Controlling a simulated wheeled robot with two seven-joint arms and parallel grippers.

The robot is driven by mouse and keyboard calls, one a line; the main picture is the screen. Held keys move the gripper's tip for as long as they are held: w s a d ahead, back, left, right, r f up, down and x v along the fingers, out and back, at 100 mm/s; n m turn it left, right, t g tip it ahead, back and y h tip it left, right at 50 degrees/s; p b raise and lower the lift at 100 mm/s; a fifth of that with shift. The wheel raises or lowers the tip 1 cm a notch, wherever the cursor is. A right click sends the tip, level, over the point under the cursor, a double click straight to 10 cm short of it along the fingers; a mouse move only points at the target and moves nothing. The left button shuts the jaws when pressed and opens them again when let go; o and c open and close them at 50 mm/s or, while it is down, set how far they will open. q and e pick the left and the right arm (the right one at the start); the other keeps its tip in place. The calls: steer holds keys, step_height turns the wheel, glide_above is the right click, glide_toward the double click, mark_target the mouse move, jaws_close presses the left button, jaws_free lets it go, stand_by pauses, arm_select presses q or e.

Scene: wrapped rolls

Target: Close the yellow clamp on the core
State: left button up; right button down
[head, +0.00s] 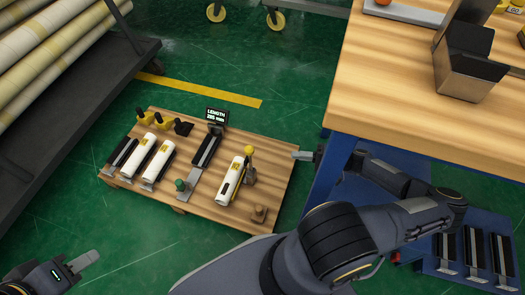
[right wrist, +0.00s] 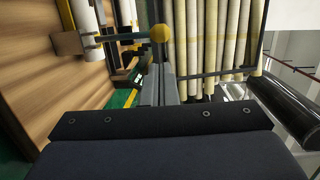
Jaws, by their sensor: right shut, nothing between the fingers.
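The yellow clamp (head: 250,164) stands on the wooden board (head: 278,187), at the right side of a white core (head: 231,183). Its handle points up in the head view. In the right wrist view its round yellow knob (right wrist: 159,32) is just beyond the fingertips, on a thin grey bar running left. My right gripper (head: 301,155) is shut and empty, right of the clamp with a visible gap. It also shows in the right wrist view (right wrist: 166,80). My left gripper (head: 92,257) is off the board at lower left; its finger gap is unclear.
More white rolls (head: 158,161), yellow-handled pieces (head: 146,118), a green knob (head: 180,184) and a length display (head: 216,117) are on the board. A wooden table (head: 430,110) with a blue frame stands right, close to my right arm. A rack of long rolls (head: 45,55) stands left.

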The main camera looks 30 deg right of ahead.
steer(key=b, duration=0.3)
glide_above(250, 160)
steer(key=w+d+v, duration=0.1)
steer(key=v, duration=0.4)
steer(key=f, duration=0.2)
steer(key=shift+s+a+r, duration=0.1)
steer(key=shift+a+r, duration=0.2)
steer(key=shift+a, duration=0.05)
